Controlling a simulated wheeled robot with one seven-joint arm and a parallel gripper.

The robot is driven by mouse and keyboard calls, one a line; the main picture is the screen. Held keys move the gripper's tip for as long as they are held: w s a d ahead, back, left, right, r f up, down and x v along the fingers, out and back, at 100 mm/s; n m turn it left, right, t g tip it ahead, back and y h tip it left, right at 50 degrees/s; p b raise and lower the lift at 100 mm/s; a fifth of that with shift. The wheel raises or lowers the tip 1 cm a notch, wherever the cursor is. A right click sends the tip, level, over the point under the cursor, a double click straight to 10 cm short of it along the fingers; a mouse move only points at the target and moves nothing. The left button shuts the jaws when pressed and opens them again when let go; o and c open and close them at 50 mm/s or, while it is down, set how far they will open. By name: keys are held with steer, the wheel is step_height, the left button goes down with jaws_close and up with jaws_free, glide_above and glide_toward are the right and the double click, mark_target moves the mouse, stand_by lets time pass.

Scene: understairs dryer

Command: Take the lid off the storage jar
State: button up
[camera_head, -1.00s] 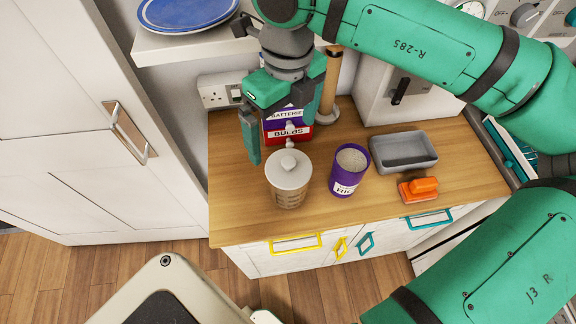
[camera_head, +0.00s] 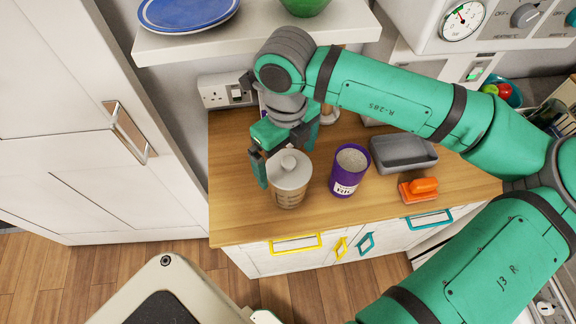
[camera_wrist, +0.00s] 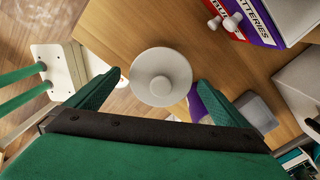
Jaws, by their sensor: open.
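The storage jar (camera_head: 288,199) stands upright on the wooden worktop, a clear jar with brownish contents. Its pale grey round lid (camera_head: 289,168) with a central knob is on top. The lid also shows from above in the wrist view (camera_wrist: 160,76), with its knob (camera_wrist: 161,85) at the middle. My gripper (camera_head: 284,162) is open, just behind and above the jar, with one finger by its left side. In the wrist view my gripper's fingertips (camera_wrist: 160,80) lie left and right of the lid, apart from it. The far finger is partly hidden in the head view.
A purple rice canister (camera_head: 348,172) stands close right of the jar. A grey tray (camera_head: 404,152) and an orange brush-like object (camera_head: 419,190) lie farther right. Batteries and bulbs boxes (camera_wrist: 259,18) are behind. A shelf (camera_head: 190,45) overhangs the back. The worktop's front left is clear.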

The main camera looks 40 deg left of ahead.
steer(key=shift+d+f, duration=0.1)
steer(key=shift+f, duration=0.3)
steer(key=c, duration=1)
steer(key=shift+r, duration=0.1)
